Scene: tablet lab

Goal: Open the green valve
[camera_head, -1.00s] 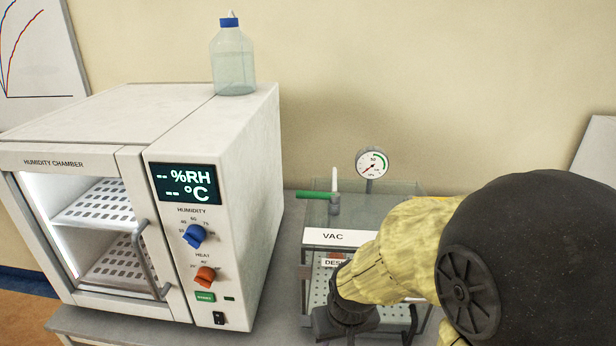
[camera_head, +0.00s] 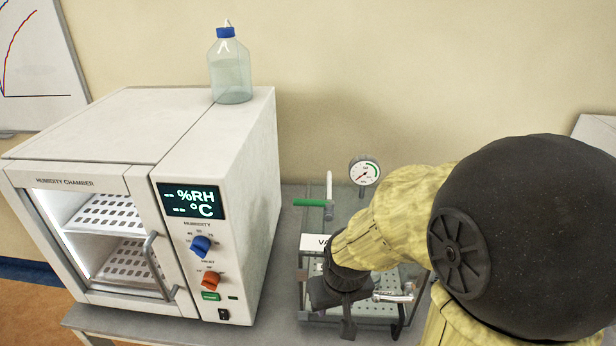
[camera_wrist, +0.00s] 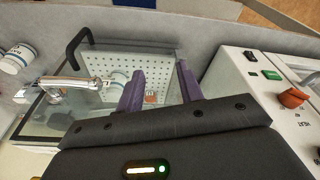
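The green valve handle (camera_head: 309,202) lies level, pointing left, on top of the clear vacuum desiccator box (camera_head: 305,268). It joins a grey fitting at the foot of a white upright stem (camera_head: 329,186). My gripper (camera_head: 348,326) is in front of the box, below the valve and apart from it. In the wrist view, my gripper (camera_wrist: 160,68) has its two purple fingers spread, with nothing between them. They point toward the box's perforated shelf (camera_wrist: 105,65). The green valve does not show in the wrist view. My arm hides much of the box in the head view.
The humidity chamber (camera_head: 255,200) stands left of the box, with a bottle (camera_head: 230,75) on top. The wall closes the back.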

